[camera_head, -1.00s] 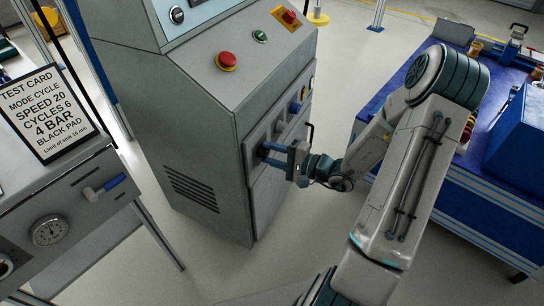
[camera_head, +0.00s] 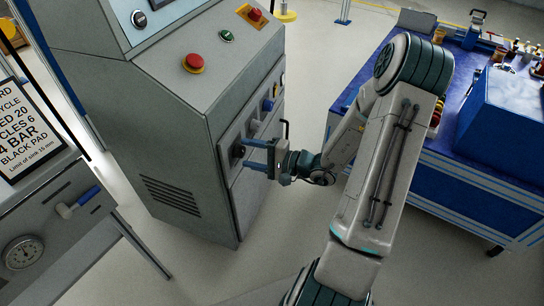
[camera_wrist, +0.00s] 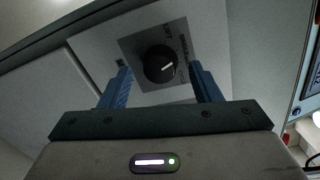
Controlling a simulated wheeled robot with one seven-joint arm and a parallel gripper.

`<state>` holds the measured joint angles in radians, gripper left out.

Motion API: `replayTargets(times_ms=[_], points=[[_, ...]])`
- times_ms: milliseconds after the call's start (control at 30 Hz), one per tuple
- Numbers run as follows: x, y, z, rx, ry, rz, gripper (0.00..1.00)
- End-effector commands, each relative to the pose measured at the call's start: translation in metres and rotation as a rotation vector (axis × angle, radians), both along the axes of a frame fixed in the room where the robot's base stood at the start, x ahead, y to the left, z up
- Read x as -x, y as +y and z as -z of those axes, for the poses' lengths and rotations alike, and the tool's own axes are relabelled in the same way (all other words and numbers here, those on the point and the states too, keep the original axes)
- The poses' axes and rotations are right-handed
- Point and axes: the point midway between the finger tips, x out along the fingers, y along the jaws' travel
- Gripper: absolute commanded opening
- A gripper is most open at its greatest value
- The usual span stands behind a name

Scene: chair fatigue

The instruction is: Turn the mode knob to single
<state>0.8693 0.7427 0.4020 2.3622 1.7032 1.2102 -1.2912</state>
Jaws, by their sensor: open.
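The mode knob (camera_wrist: 160,64) is round and black with a white pointer line, on a grey square plate with dark lettering in the wrist view.
The grey cabinet (camera_head: 160,110) carries a red button (camera_head: 194,63) on top and other controls along the same panel. A blue bench (camera_head: 440,150) is at the right. A test card (camera_head: 22,125) stands at the left.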

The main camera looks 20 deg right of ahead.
Motion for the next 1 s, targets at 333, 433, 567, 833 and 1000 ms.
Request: replayTargets(times_ms=[333,433,567,833,1000], points=[[0.051,-0.059,-0.008,0.001,0.002,0.006,0.57],[0.063,-0.073,-0.01,0.001,0.002,0.006,0.57],[0.075,-0.087,-0.01,0.001,0.002,0.005,0.57],[0.084,-0.096,-0.011,0.001,0.002,0.001,0.57],[0.084,-0.095,-0.011,0.001,0.002,0.001,0.57]])
